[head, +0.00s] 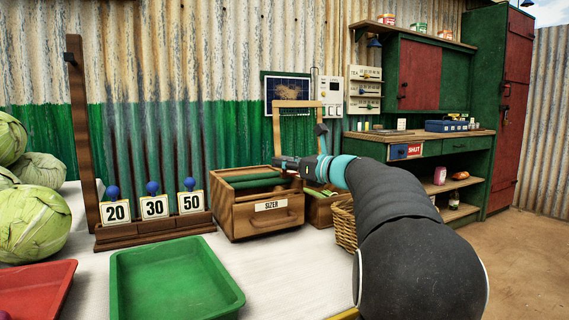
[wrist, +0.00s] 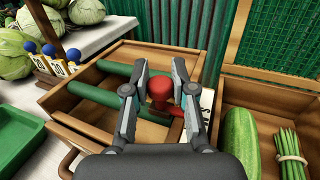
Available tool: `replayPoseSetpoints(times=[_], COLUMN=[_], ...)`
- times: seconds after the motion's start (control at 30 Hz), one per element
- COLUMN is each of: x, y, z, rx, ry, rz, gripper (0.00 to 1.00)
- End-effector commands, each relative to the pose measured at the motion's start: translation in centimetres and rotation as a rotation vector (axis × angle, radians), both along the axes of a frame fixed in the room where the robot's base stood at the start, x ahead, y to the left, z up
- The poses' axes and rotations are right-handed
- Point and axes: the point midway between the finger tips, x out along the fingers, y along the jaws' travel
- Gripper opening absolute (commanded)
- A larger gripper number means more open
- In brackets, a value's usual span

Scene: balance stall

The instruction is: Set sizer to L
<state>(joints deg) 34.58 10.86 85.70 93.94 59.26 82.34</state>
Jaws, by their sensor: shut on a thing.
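The sizer (head: 237,220) is a wooden box with a SIZER label on its front and green rollers inside. It also shows in the wrist view (wrist: 98,72). A red knob (wrist: 160,88) on a red lever stands at the box's right side. My gripper (head: 285,163) is over that side, and in the wrist view its fingers (wrist: 160,95) are shut on the red knob. A white scale plate with dark marks (wrist: 207,100) is partly hidden behind the right finger. I cannot read which size the lever is at.
A wooden crate holds a cucumber (wrist: 242,143) and tied green beans (wrist: 289,150), right of the sizer. Number cards (head: 154,205) stand in a wooden rack to its left. A green tray (head: 175,282) is in front, with cabbages (head: 32,215) at far left.

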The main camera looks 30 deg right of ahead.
Motion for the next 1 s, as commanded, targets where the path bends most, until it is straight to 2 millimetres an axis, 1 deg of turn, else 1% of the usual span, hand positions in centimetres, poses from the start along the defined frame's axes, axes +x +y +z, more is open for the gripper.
replayPoseSetpoints(times=[0.2, 0.43, 0.47, 0.5, 0.53, 0.57, 0.87, 1.0], x=[-1.5, -1.5, -1.5, -1.5, -1.5, -1.5, -1.6, -2.6], y=[0.0, 0.0, 0.0, 0.0, 0.0, 0.0, -0.1, -0.6], z=[0.1, 0.0, 0.0, 0.0, 0.0, 0.0, 0.0, 0.0], rx=[0.001, 0.000, 0.000, 0.000, 0.000, 0.000, 0.000, 0.000], ry=[0.000, -0.001, -0.001, -0.001, -0.001, 0.000, 0.000, 0.000], rz=[0.000, 0.001, 0.001, 0.000, 0.000, 0.000, 0.000, -0.002], gripper=[0.00, 0.00, 0.32, 0.42, 0.50, 0.51, 0.51, 0.51])
